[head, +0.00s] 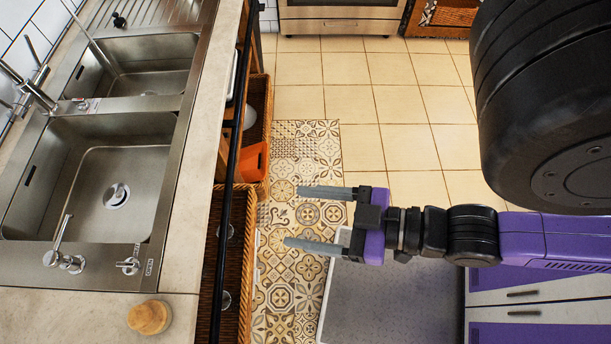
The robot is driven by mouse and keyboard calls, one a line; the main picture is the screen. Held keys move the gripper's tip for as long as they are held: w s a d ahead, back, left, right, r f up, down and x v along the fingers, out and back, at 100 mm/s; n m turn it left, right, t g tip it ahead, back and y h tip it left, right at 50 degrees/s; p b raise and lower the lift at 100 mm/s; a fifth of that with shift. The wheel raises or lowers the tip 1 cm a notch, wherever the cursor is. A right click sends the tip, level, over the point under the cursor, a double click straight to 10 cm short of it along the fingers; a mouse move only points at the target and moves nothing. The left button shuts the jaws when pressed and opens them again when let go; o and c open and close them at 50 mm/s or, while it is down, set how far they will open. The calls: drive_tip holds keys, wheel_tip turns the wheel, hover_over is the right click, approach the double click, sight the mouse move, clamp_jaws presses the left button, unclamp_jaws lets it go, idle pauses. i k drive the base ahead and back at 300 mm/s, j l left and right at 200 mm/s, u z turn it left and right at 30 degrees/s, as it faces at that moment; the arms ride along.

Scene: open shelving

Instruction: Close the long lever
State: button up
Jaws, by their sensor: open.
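A long upright metal lever (64,238) stands on the near rim of the steel double sink (95,262) at the left. A shorter metal lever (128,264) sits to its right, beside a small label that reads OPEN. A metal tap (38,92) with thin handles rises at the sink's left edge. I cannot tell whether the long lever is open or closed. My gripper (294,216) is open and empty, its two grey fingers pointing left. It is over the patterned floor, right of the counter and well apart from the levers.
A dark rail (231,165) runs along the counter's front edge, between my gripper and the sink. A round wooden object (149,317) stands on the near counter. Wicker baskets (235,265) are below. Tiled floor (360,100) is clear ahead.

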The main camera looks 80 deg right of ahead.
sight(44, 69)
drive_tip(key=i+l+u, duration=0.1)
drive_tip(key=i+l, duration=0.15)
drive_tip(key=i+l+u, duration=0.15)
drive_tip(key=l, duration=0.3)
drive_tip(key=i+l+u, duration=0.1)
drive_tip(key=i+l, duration=0.15)
drive_tip(key=l, duration=0.15)
